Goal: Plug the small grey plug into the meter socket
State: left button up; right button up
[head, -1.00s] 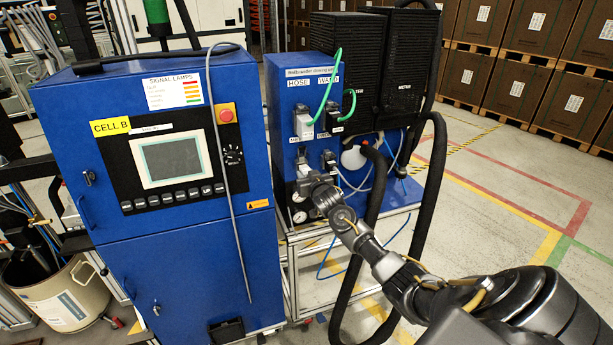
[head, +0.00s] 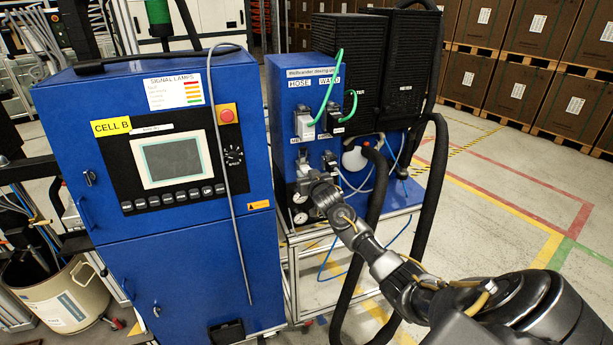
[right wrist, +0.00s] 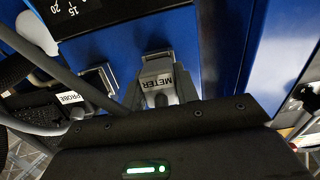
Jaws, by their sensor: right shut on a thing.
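The small grey plug (right wrist: 158,82), labelled METER, is in front of my right gripper (right wrist: 160,110) in the right wrist view. My left gripper is not in view.
A neighbouring connector labelled PROBE (right wrist: 70,98) is close beside the plug. Green cables (head: 335,75) run to connectors above. A blue cabinet with a screen (head: 172,158) stands close on the left. Thick black hoses (head: 432,180) hang on the right.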

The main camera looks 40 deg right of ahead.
jog(key=shift+w+d+r, duration=0.1)
jog(key=shift+w+d, duration=0.05)
jog(key=shift+w, duration=0.1)
dwell(0.6)
jog(key=o, duration=1.2)
jog(key=shift+w, duration=0.1)
jog(key=p+v, duration=0.4)
jog(key=v, duration=0.5)
jog(key=shift+p, duration=0.3)
